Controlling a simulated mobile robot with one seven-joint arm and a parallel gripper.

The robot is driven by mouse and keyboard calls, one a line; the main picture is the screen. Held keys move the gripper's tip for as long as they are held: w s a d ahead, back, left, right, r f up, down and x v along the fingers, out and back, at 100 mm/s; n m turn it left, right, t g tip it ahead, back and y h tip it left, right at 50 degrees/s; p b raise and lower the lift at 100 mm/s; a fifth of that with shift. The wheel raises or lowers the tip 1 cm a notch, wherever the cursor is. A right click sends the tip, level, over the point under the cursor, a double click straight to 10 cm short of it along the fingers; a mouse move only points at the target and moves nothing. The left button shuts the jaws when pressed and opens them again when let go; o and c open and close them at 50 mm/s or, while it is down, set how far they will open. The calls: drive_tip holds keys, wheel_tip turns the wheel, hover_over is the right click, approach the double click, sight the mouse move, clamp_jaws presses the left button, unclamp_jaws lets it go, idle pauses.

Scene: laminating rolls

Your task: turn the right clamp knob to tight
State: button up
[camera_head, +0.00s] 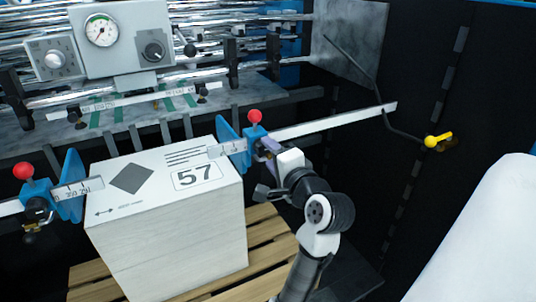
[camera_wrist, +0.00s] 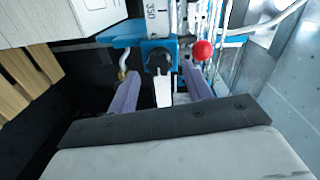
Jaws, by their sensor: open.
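The right clamp (camera_head: 234,145) is blue with a red ball on top (camera_head: 254,116) and sits on the white ruled bar, against the right side of the white block. My gripper (camera_head: 266,149) is just right of this clamp and hides its knob in the head view. In the wrist view, the black clamp knob (camera_wrist: 158,62), with a white tab (camera_wrist: 163,92) below it, shows between the purple fingers of my gripper (camera_wrist: 162,73). The fingers are open, one on each side. I cannot tell whether either touches the knob. The red ball (camera_wrist: 203,50) is just beyond the right finger.
The white block (camera_head: 170,220) marked 57 stands on a wooden pallet (camera_head: 262,240). A left clamp (camera_head: 40,192) sits at its other side. A gauge panel (camera_head: 125,38) and metal rollers are behind. A black rod with a yellow handle (camera_head: 438,140) is right; a white roll (camera_head: 490,240) stands front right.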

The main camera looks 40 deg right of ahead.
drive_tip(key=b+v, duration=0.2)
drive_tip(key=v, duration=0.9)
drive_tip(key=shift+s, duration=0.25)
